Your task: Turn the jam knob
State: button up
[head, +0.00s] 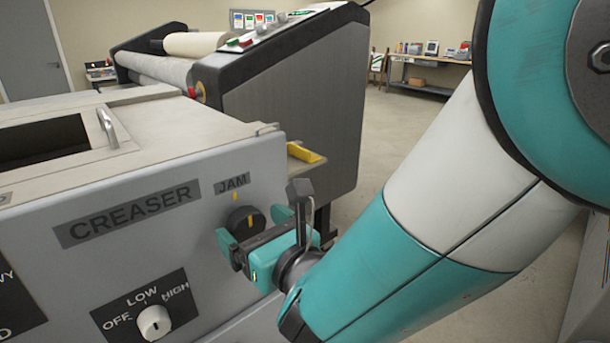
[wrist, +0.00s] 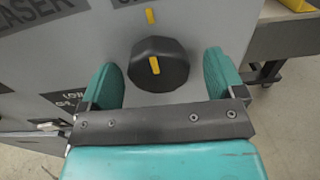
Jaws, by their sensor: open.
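The jam knob (head: 246,221) is a round black knob with a yellow pointer line, under the JAM label (head: 232,183) on the grey creaser panel. In the wrist view the knob (wrist: 160,65) sits between the two teal fingers, and its pointer is near upright, in line with a yellow mark (wrist: 150,16) above it. My gripper (head: 252,229) is open in front of the knob. In the wrist view my gripper (wrist: 163,80) has a visible gap between each finger and the knob. How far the fingertips reach along the knob's depth I cannot tell.
A white selector knob (head: 154,322) marked OFF, LOW and HIGH is below left on the same panel. The creaser's metal handle (head: 108,128) is on top. A yellow object (head: 304,152) lies on a ledge behind. A laminator (head: 290,100) stands beyond; open floor lies to the right.

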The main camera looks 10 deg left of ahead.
jog(key=shift+x, duration=0.8)
jog(key=shift+w+a, duration=0.15)
jog(key=shift+a, duration=0.05)
jog(key=shift+c, duration=0.2)
jog(key=shift+a, duration=0.1)
jog(key=c, duration=0.8)
jog(key=shift+c, duration=0.2)
